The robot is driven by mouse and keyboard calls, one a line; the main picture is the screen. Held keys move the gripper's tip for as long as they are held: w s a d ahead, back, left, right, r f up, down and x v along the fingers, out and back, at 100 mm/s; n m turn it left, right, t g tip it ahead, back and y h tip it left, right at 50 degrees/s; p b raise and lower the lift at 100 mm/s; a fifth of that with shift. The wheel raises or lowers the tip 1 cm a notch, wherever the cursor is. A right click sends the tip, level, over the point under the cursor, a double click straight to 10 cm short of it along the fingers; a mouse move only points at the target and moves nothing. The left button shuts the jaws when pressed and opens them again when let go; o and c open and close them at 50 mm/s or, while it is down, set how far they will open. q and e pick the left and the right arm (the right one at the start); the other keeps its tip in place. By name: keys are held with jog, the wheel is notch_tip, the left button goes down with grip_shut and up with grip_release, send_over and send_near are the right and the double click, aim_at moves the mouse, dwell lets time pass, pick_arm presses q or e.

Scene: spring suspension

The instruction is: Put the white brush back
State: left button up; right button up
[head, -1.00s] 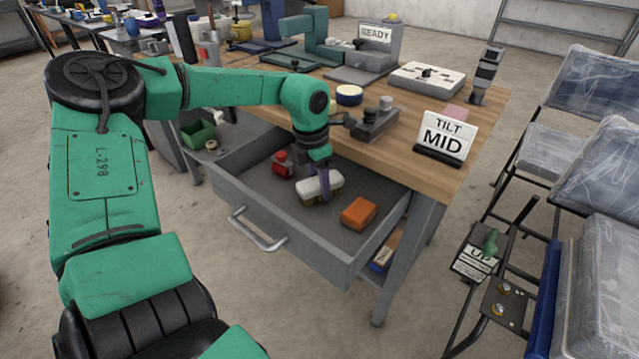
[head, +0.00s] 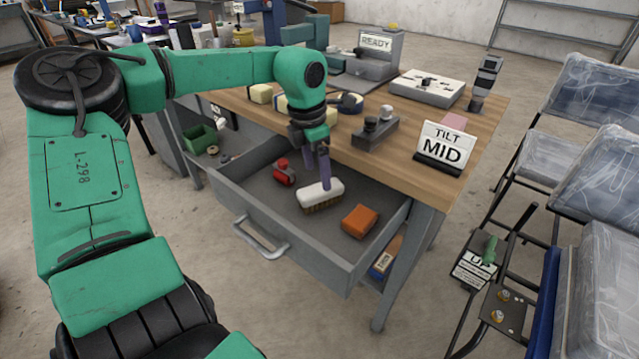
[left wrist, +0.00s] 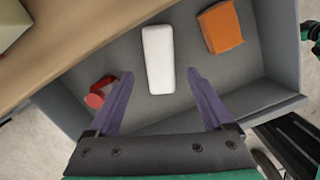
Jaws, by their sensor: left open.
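The white brush (head: 314,195) has a white back and brown bristles and lies bristles down in the open grey drawer (head: 345,262). In the left wrist view the white brush (left wrist: 158,58) shows from above, beyond and between the tips of my purple fingers. My left gripper (head: 325,180) is above the drawer, just over the brush. It also shows in the left wrist view (left wrist: 160,78), fingers spread wide, with nothing held between them. In the head view one finger overlaps the brush; I cannot tell whether it touches. My right gripper is in no view.
An orange block (head: 360,221) lies right of the brush in the drawer, and a red item (head: 284,172) lies left of it. The wooden tabletop (head: 400,172) overhangs behind, with a TILT MID sign (head: 443,145). The drawer floor in front is clear.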

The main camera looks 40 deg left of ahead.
aim_at(314, 190)
pick_arm(q)
jog(key=r, duration=0.5)
jog(key=shift+s+a+r, duration=0.1)
jog(key=shift+s+r, duration=0.15)
jog(key=shift+s, duration=0.1)
jog(key=shift+p, duration=0.35)
